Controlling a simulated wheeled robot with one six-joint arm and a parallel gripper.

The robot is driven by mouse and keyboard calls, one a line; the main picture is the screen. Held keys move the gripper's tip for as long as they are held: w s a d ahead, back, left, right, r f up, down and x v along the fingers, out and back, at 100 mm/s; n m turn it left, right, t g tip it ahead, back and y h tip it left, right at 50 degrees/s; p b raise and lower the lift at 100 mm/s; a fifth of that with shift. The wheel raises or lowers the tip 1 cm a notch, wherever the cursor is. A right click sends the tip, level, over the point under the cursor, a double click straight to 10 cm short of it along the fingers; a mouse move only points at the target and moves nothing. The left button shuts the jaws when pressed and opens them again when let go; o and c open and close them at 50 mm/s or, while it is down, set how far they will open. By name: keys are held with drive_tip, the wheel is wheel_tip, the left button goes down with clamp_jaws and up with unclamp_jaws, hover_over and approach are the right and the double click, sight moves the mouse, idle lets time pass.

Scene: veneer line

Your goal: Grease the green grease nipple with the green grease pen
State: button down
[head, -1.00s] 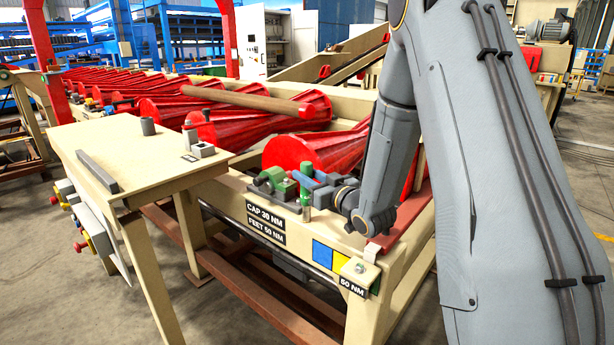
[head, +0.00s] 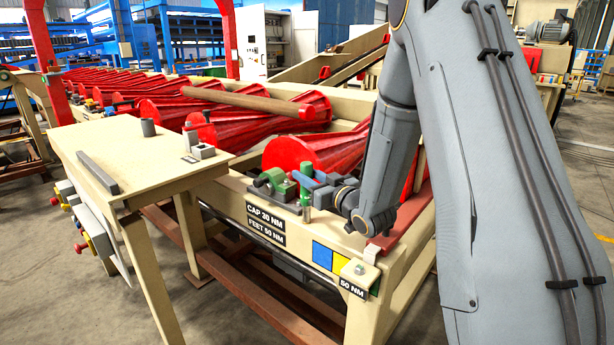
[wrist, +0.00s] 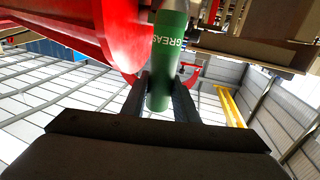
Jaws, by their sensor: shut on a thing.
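My gripper (head: 313,186) is shut on the green grease pen (head: 306,196), which stands about upright at the front rail of the machine. In the wrist view the pen (wrist: 169,52), lettered "GREAS…", sits between the two dark fingers (wrist: 160,100), and its upper end runs out of the picture. A green block (head: 286,189) sits on the rail just left of the pen. The green grease nipple cannot be made out in either view, so I cannot tell whether the pen touches it.
Red rollers (head: 310,152) lie behind the rail, and one red surface (wrist: 85,30) is close on the left in the wrist view. A beige table (head: 135,165) at left holds a grey bar (head: 98,172) and small metal parts. Torque labels (head: 265,219) mark the frame.

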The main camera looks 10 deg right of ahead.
sight(307, 164)
drive_tip(key=shift+f, duration=0.25)
drive_tip(key=shift+r, duration=0.55)
idle(0.7)
drive_tip(key=shift+r+p, duration=1.8)
drive_tip(key=shift+r, duration=0.6)
drive_tip(key=shift+s, duration=0.1)
